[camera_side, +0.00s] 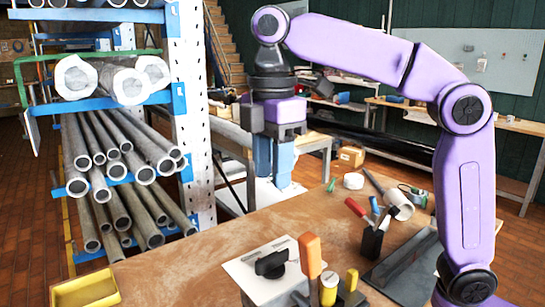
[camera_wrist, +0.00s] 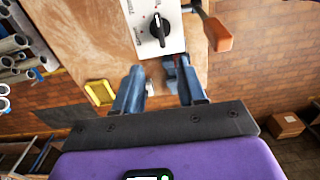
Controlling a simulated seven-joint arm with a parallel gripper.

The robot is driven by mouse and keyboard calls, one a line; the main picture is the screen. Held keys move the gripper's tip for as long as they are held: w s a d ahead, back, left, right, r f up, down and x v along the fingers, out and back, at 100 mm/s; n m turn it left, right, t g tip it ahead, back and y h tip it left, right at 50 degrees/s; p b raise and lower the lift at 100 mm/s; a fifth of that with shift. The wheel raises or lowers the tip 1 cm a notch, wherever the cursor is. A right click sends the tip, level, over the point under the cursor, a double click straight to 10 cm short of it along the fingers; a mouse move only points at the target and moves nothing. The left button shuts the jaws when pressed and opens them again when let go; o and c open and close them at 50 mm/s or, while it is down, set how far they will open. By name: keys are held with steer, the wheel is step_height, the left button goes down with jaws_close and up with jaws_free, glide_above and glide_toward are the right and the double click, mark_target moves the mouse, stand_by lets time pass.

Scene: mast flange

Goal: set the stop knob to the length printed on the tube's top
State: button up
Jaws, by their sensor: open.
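The stop knob (camera_side: 271,264) is black and sits on a white plate (camera_side: 250,278) at the bench's front edge. In the wrist view the knob (camera_wrist: 160,27) shows a pale pointer mark, and the plate (camera_wrist: 142,10) has small print that I cannot read for sure. My gripper (camera_side: 272,183) is open and empty, pointing down above and behind the knob, well apart from it. Its two blue fingers (camera_wrist: 160,67) also show in the wrist view, below the knob. I cannot tell which tube is meant; no printed length is legible on any tube.
A yellow tray (camera_side: 86,291) lies at the left. A rack of metal tubes (camera_side: 125,175) stands behind it. Tools and a white roll (camera_side: 398,205) lie at the right.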

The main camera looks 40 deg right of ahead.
steer(key=shift+r, duration=0.6)
steer(key=s+d+f+m, duration=0.2)
steer(key=s+d+f, duration=0.7)
steer(key=s+f, duration=0.2)
steer(key=s+d+f+m, duration=0.3)
steer(key=s+d+f, duration=0.6)
steer(key=f, duration=0.4)
steer(key=shift+s, duration=0.85)
